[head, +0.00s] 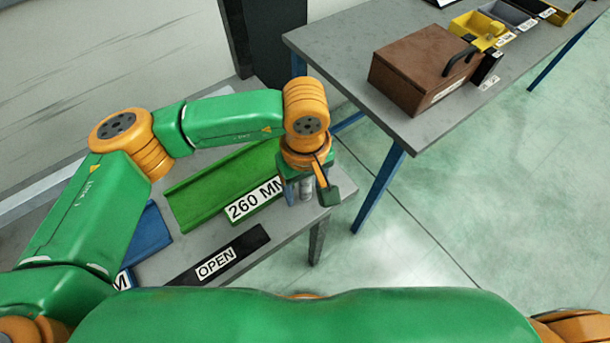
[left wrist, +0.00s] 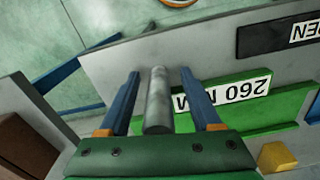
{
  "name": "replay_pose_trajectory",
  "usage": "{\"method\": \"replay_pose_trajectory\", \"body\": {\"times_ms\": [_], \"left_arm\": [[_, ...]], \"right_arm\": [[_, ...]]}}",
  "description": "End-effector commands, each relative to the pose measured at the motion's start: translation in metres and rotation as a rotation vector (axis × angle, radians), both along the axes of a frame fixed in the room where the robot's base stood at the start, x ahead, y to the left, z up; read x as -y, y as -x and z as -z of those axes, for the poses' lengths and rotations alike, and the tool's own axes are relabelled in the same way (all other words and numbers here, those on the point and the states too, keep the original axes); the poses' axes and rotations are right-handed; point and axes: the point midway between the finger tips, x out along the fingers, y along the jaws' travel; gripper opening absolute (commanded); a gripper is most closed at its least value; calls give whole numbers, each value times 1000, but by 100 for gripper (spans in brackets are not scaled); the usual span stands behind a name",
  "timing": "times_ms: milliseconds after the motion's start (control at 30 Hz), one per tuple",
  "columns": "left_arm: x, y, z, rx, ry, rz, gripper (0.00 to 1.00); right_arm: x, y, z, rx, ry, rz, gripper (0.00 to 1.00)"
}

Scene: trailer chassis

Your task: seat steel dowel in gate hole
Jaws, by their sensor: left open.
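My left gripper (head: 306,190) is over the right end of the near table, beside the green channel marked 260 MM (head: 228,184). In the left wrist view its two blue fingers (left wrist: 157,98) are spread apart. The grey steel dowel (left wrist: 158,100) lies between them with a visible gap on each side. In the head view the dowel is mostly hidden by the gripper. The green channel also shows in the left wrist view (left wrist: 270,107), close to one finger. I cannot make out the gate hole. My right gripper is out of view.
A black OPEN plate (head: 220,257) lies along the near table's (head: 290,232) front edge, and a blue channel (head: 148,232) is to the left. A second table (head: 345,60) holds a brown box (head: 420,72) and a yellow bin (head: 478,28). Open floor lies between.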

Motion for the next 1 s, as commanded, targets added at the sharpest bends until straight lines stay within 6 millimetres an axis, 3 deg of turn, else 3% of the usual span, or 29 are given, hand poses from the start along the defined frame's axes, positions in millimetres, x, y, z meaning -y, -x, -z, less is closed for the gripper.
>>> {"method": "replay_pose_trajectory", "body": {"times_ms": [133,400,833,1000], "left_arm": [[0,0,1,0,1,-1,65],[0,0,1,0,1,-1,0],[0,-1,-2,2,2,-2,0],[1,-2,-23,8,5,0,0]], "right_arm": [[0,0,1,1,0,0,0],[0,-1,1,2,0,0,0],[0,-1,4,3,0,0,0],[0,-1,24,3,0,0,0]]}}
